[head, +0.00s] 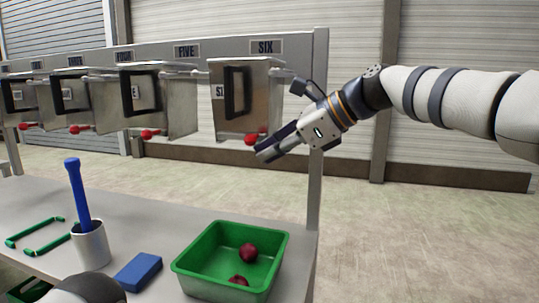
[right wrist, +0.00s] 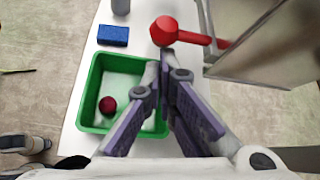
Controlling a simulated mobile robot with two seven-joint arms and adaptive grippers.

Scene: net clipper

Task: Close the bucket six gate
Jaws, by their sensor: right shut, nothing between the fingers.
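Bucket six (head: 262,100) is a metal box with a dark handle, hanging under the SIX sign (head: 265,47) at the right end of the rack. Its red lever knob (head: 250,140) shows at its lower edge; in the right wrist view the knob (right wrist: 163,30) sits on a red arm reaching from the metal bucket (right wrist: 268,45). My right gripper (head: 262,153) is shut and empty, its tips just below and right of the knob in the head view. In the right wrist view its fingertips (right wrist: 167,62) lie close to the knob; contact is unclear. I cannot see the gate's underside.
Several more buckets with red knobs hang to the left. On the table (head: 130,215) below stand a green tray (head: 185,266) with dark red balls, a blue block (head: 138,271) and a metal cup (head: 90,246) with a blue-handled tool. A rack post (head: 315,190) stands right of bucket six.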

